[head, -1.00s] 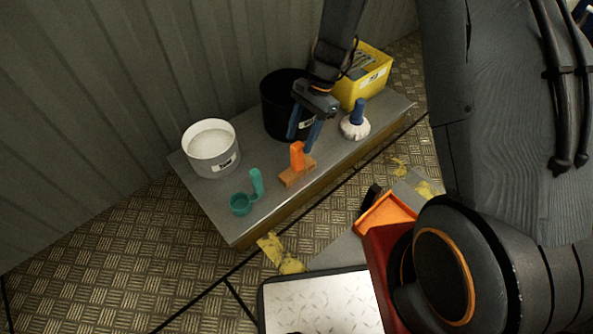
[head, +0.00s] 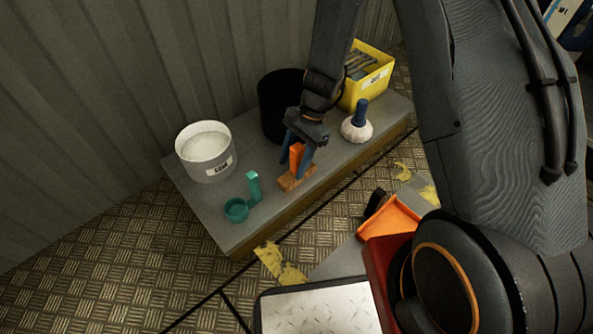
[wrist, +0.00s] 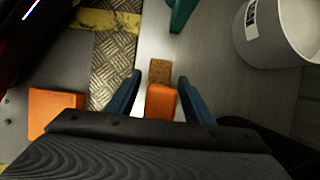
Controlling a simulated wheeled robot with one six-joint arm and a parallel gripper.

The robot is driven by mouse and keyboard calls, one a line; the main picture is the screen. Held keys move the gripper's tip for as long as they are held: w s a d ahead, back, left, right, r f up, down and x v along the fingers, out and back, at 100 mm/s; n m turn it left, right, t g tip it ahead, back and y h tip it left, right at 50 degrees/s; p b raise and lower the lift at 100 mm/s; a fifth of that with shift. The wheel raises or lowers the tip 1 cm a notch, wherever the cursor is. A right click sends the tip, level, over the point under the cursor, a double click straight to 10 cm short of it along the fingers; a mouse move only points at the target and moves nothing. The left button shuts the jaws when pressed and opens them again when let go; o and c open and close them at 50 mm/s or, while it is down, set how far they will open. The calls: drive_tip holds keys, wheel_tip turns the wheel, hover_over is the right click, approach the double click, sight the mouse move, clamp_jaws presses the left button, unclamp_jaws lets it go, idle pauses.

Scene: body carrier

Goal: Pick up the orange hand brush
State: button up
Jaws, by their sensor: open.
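The orange hand brush (head: 297,157) stands on the grey bench with its orange handle up and its brown bristle block (head: 291,182) down. In the wrist view its orange handle (wrist: 161,102) lies between the two blue fingers, with the brown block just beyond. My gripper (head: 297,166) is open and lowered around the handle, one finger on each side. In the wrist view my gripper (wrist: 163,92) shows a gap on both sides of the handle.
On the bench (head: 222,222) stand a teal scoop (head: 237,209), a white bucket (head: 206,154), a black bucket (head: 277,102), a white-headed brush with a blue handle (head: 357,124) and a yellow box (head: 369,79). An orange tray (head: 391,222) lies nearer me.

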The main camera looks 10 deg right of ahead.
sight(293, 149)
clamp_jaws()
drive_tip(key=shift+r, duration=0.1)
wheel_tip(293, 149, up, 10)
drive_tip(key=p, duration=0.5)
drive_tip(key=c, duration=0.8)
unclamp_jaws()
drive_tip(key=shift+c, duration=0.2)
clamp_jaws()
